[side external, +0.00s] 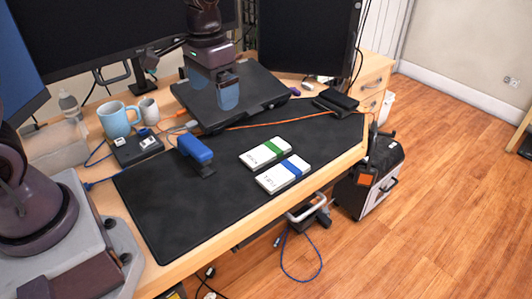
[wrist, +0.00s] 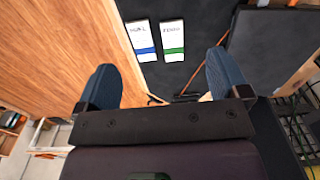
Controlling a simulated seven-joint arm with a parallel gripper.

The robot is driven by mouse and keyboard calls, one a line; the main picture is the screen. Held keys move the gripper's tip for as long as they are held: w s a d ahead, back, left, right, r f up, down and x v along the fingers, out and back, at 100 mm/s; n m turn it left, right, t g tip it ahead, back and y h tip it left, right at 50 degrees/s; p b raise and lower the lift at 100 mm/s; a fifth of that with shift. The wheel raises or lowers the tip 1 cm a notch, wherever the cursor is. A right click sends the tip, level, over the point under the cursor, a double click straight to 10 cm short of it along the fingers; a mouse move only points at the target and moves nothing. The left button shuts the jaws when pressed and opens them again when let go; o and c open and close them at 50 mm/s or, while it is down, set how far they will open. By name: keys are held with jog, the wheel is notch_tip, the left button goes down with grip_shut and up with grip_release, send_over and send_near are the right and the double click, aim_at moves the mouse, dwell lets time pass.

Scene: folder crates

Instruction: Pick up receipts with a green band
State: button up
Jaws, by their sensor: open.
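The white packet with a green band (side external: 265,153) lies flat on the black desk mat, its printed label on the left part. It also shows in the wrist view (wrist: 173,36), ahead of the fingers. A similar white packet with a blue band (side external: 283,175) lies beside it, nearer the desk's front edge; the wrist view shows it (wrist: 142,36) to the left of the green-banded one. My gripper (side external: 228,95) is raised above the back of the desk, behind both packets. Its blue fingers are wide apart and empty in the wrist view (wrist: 164,88).
A blue stapler-like tool (side external: 195,149) stands on the mat left of the packets. The mat (side external: 160,215) is clear at front left.

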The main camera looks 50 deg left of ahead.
jog(key=g, duration=0.1)
send_over(262, 154)
jog(key=s, duration=0.4)
notch_tip(262, 154, down, 11)
jog(key=w, duration=0.4)
jog(key=shift+t, duration=0.4)
notch_tip(262, 154, down, 13)
jog(key=shift+a+f, duration=0.1)
jog(key=c, duration=1)
jog(key=shift+c, duration=0.2)
